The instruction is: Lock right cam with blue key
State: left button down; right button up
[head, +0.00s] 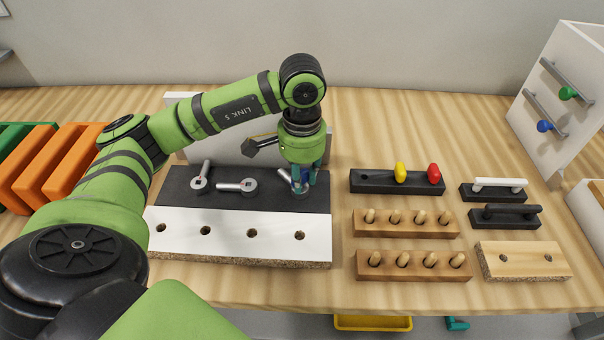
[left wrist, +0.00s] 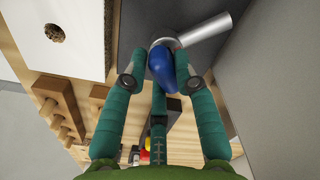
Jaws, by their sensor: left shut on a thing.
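My left gripper (head: 303,182) points down over the right cam (head: 299,190) at the right end of the dark strip. In the left wrist view its green fingers (left wrist: 157,75) are closed around the blue key (left wrist: 165,72), whose tip is at the round head of the silver cam (left wrist: 208,32). I cannot tell whether the key is seated in the cam. The fingers hide most of the key and part of the cam in the head view. Two more silver cams, the middle one (head: 249,186) and the left one (head: 200,183), lie on the strip. My right gripper is not in view.
A black key holder (head: 372,184) carries a yellow key (head: 400,172) and a red key (head: 434,173). Wooden peg racks (head: 410,226), black and white handles, and a drilled board (head: 524,262) stand right. A white panel (head: 225,233) with holes lies in front of the strip.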

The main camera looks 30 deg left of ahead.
pick_arm(q)
jog(key=shift+a, duration=0.1)
jog(key=shift+s+f+m+b, duration=0.1)
jog(key=shift+m+b, duration=1.95)
jog(key=shift+m, duration=0.05)
jog(key=shift+a, duration=0.1)
jog(key=shift+r+m, duration=0.2)
jog(key=shift+m, duration=0.1)
jog(key=shift+r+p, duration=1.5)
jog(key=shift+r, duration=1.4)
